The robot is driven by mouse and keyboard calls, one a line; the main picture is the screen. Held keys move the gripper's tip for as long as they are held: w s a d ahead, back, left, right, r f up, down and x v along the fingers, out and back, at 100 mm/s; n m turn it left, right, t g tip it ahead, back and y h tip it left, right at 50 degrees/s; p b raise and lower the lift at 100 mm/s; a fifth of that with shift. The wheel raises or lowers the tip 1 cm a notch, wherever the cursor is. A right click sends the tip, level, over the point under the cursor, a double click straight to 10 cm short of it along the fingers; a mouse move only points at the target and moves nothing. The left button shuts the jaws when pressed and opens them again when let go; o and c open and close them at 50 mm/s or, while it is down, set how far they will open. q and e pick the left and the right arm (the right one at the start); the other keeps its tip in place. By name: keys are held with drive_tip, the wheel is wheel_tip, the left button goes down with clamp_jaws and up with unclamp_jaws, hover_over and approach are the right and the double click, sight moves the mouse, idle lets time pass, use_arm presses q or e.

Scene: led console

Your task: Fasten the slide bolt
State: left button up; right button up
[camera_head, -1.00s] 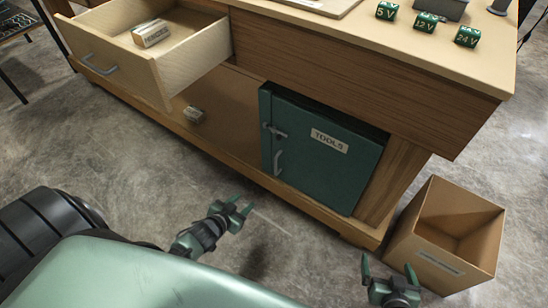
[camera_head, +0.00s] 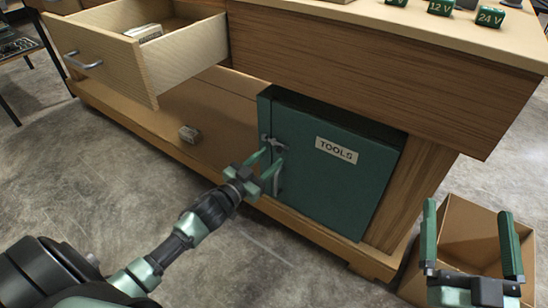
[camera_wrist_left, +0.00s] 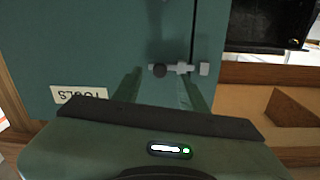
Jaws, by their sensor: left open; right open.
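The grey slide bolt (camera_head: 274,143) is on the upper left of the green cabinet door (camera_head: 335,185) labelled TOOLS, above a grey handle. In the left wrist view the bolt (camera_wrist_left: 183,68) shows a dark round knob (camera_wrist_left: 160,71), and a small grey keeper (camera_wrist_left: 204,69) sits across the door seam. A narrow gap appears between bolt end and keeper. My left gripper (camera_head: 272,158) is open just in front of the bolt; in the left wrist view its fingertips (camera_wrist_left: 158,76) lie on either side of the knob. Contact cannot be told. My right gripper (camera_head: 468,212) is open and empty at lower right.
An open wooden drawer (camera_head: 125,65) juts out at upper left with a block inside. A small block (camera_head: 188,134) lies on the shelf below. An open box (camera_head: 455,245) stands on the floor behind my right gripper. Several green voltage blocks (camera_head: 440,8) sit on the worktop.

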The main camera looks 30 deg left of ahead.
use_arm(q)
drive_tip(key=shift+w+d+b, duration=0.15)
drive_tip(key=shift+w, duration=0.6)
drive_tip(key=shift+w+d+b, duration=0.1)
drive_tip(key=shift+w+b, duration=0.05)
drive_tip(key=shift+w, duration=0.55)
use_arm(e)
drive_tip(key=shift+s+a+r+t+y, duration=0.15)
drive_tip(key=shift+s+r+t, duration=0.15)
drive_tip(key=shift+r, duration=0.3)
drive_tip(key=shift+s+d+r+t+y, duration=0.1)
drive_tip(key=shift+s+r+t+y, duration=0.1)
drive_tip(key=shift+r+t, duration=0.3)
drive_tip(key=shift+s+a+r+t+y, duration=0.15)
drive_tip(key=shift+s+r+t, duration=0.15)
drive_tip(key=shift+r, duration=0.35)
drive_tip(key=shift+d, duration=0.1)
use_arm(q)
clamp_jaws()
